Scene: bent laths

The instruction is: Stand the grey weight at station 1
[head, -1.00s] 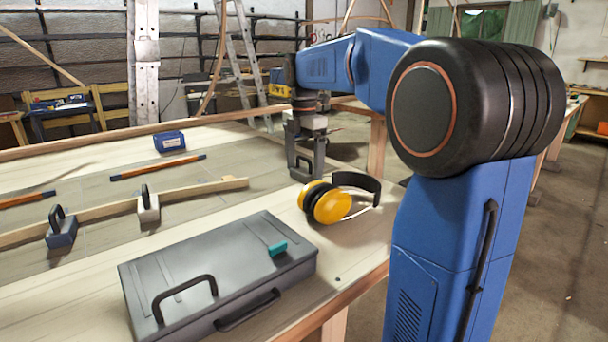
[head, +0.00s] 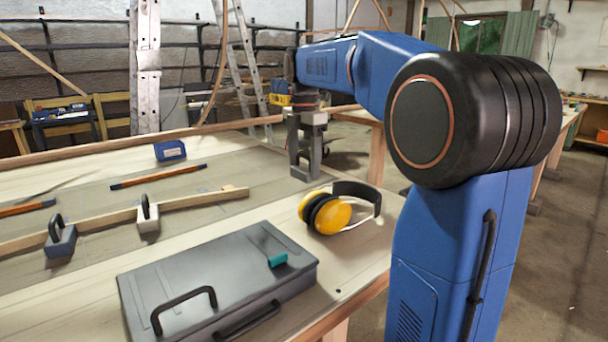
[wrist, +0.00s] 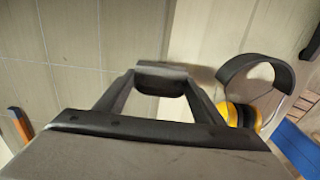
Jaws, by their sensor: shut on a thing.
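My gripper (head: 304,150) hangs over the right part of the table, behind the earmuffs. It is shut on a dark grey thing, most likely the grey weight (head: 304,172), of which only a small part shows below the fingers. In the wrist view the two fingers (wrist: 162,82) close on this dark grey piece. I cannot tell whether its underside touches the table. A pale lath (head: 190,202) lies across the table. A blue-grey weight (head: 61,243) and a cream weight (head: 148,218), each with a dark handle, stand at the lath. No station number is readable.
Yellow earmuffs (head: 333,213) lie close to the gripper; they also show in the wrist view (wrist: 240,112). A grey case (head: 205,275) fills the front of the table. Orange pencils (head: 158,176) and a blue box (head: 170,151) lie beyond the lath.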

